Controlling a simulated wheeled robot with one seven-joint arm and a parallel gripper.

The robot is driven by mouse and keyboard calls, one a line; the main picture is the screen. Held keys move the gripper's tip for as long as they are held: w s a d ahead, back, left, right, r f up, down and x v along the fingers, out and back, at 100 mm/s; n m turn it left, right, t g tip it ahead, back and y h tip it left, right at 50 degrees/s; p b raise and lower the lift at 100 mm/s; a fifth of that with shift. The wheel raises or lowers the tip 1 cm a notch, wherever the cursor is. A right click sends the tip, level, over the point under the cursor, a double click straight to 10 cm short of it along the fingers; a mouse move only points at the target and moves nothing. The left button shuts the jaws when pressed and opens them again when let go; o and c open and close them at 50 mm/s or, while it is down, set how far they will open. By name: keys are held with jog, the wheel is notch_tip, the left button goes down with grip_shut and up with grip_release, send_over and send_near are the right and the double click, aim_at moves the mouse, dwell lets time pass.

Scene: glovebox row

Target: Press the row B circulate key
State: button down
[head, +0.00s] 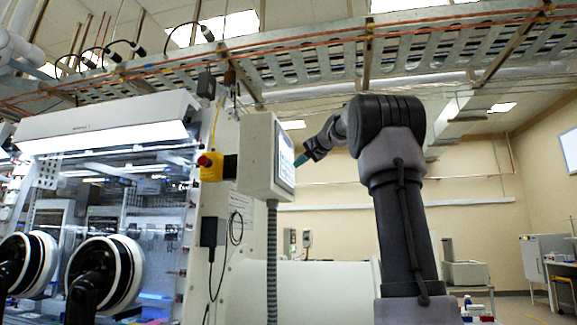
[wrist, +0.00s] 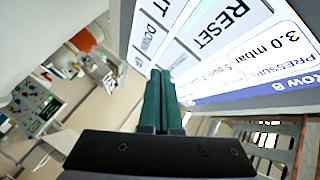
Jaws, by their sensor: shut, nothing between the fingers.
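The row B control panel (head: 286,157) is a grey box on the side of the glovebox, its screen turned to the right and seen edge-on in the head view. In the wrist view its screen (wrist: 228,48) fills the upper right, with "ROW B", "PRESSURE", "3.0 mbar", a RESET key (wrist: 213,30) and a partly cut-off key reading "DOWN" (wrist: 150,44). I cannot read a circulate key. My gripper (head: 300,161) is close to the screen. Its green fingers (wrist: 158,75) are shut and empty, with tips near the panel's lower edge; contact cannot be told.
A yellow box with a red emergency knob (head: 208,166) sits left of the panel. The glovebox (head: 110,150) has black round glove ports. A grey conduit (head: 272,260) drops below the panel. A cable tray (head: 330,65) crosses overhead. Open room lies to the right.

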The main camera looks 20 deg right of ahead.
jog(key=shift+w+a, duration=0.1)
jog(key=shift+a, duration=0.05)
jog(key=shift+w+a, duration=0.15)
jog(key=shift+a, duration=0.05)
jog(key=shift+w+a, duration=0.25)
jog(key=shift+a, duration=0.1)
dwell(0.8)
jog(key=shift+s+d, duration=0.5)
jog(key=shift+d, duration=0.2)
jog(key=s+d, duration=0.1)
jog(key=d, duration=0.1)
jog(key=s+d, duration=0.1)
jog(key=d, duration=0.1)
jog(key=shift+s, duration=0.4)
dwell(1.0)
